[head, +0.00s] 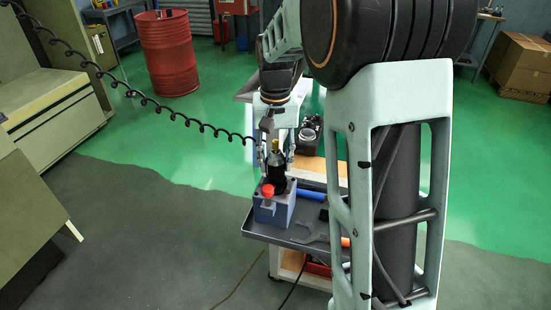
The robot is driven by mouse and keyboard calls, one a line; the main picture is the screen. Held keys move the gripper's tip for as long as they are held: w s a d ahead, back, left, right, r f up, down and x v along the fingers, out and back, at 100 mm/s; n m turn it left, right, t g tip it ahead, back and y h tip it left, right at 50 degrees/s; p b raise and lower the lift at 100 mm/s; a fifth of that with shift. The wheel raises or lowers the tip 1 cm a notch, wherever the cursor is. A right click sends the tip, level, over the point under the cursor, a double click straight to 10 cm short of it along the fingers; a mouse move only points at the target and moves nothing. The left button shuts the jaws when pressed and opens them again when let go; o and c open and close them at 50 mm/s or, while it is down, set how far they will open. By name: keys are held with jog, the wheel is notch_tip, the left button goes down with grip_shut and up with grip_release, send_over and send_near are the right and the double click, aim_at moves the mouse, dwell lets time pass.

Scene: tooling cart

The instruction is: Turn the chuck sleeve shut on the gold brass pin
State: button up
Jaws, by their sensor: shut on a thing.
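The black chuck sleeve (277,181) stands upright on a blue-grey block (272,211) on the cart. The gold brass pin (275,146) shows upright at the top of the chuck, below my wrist. My gripper (276,170) comes down from above, with a finger on either side of the black sleeve, and is shut on it. The fingertips are small in this view, and their exact contact is hard to see. How deep the pin sits in the chuck is hidden.
A red knob (267,190) stands on the block's front, close to the sleeve. The dark cart tray (290,236) holds a blue-handled tool (311,195) and a grey wrench-like tool (308,234). A black device (309,133) sits behind. My arm hides the cart's right side.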

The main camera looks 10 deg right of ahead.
jog(key=shift+m, duration=0.6)
jog(key=o, duration=1.2)
jog(key=shift+c, duration=0.2)
notch_tip(320, 180, up, 12)
jog(key=shift+r, duration=0.1)
